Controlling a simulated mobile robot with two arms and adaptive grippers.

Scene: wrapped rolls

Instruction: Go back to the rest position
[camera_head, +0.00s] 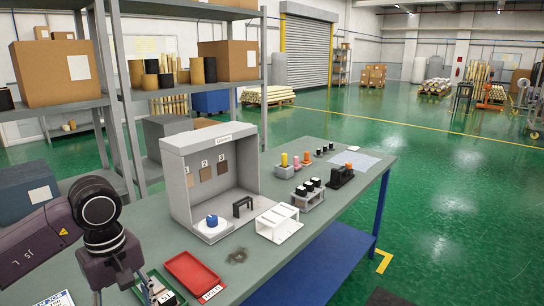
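My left arm (42,240) comes in from the left, its wrist bent down over the near left part of the grey-green workbench (262,262). The lower end of this arm is at the bottom edge of the picture, near a green tray (141,288). The fingers of my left gripper cannot be made out clearly, and I see nothing certain held there. My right arm and gripper are out of view.
On the bench stand a grey open booth (180,160) with a blue-topped round thing (212,220), a black stand (243,205), a white rack (281,220), a red tray (194,274) and small holders with rolls (311,188). Shelves (190,10) stand behind.

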